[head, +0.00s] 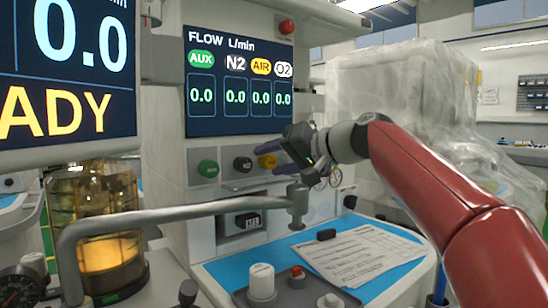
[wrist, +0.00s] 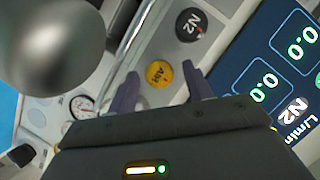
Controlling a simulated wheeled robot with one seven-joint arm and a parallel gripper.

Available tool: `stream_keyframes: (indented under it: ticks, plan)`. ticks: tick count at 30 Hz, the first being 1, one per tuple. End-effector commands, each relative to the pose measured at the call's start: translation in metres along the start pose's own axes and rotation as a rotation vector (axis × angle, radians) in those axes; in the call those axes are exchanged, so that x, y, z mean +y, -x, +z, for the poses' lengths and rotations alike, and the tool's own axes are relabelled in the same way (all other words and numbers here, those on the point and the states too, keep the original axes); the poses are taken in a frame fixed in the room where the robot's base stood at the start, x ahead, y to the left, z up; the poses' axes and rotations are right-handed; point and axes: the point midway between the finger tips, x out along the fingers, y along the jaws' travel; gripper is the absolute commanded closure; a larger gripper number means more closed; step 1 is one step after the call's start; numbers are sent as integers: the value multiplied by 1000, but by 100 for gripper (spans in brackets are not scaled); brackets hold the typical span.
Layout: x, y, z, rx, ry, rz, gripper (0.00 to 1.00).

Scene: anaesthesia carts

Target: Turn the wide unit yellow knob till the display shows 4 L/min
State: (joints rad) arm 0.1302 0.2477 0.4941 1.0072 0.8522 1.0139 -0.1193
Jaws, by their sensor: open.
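The yellow AIR knob (head: 267,161) is on the front panel of the wide unit, below its flow display (head: 240,97). The display reads 0.0 under AUX, N2, AIR and O2. In the wrist view the yellow knob (wrist: 158,73) appears between the two fingertips, with its top face clear. My gripper (head: 267,158) is open in front of the panel, and its fingers partly cover the knob in the head view. In the wrist view my gripper (wrist: 161,72) has nothing between its pads that I can see touching. I cannot tell how far the tips are from the knob.
The dark N2 knob (wrist: 190,24) sits close beside the yellow one. A green knob (head: 207,168) is further left. A grey jointed bar (head: 170,215) crosses in front of the panel. A pressure gauge (wrist: 82,106) is near. Papers (head: 358,254) lie on the blue worktop.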

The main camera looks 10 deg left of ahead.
Motion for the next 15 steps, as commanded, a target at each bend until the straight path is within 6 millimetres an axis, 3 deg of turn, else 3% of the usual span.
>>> stream_keyframes:
  ticks: [8,15]
  plan:
    - [0,-3,0,1,0,0,49]
    - [0,-3,0,1,0,0,78]
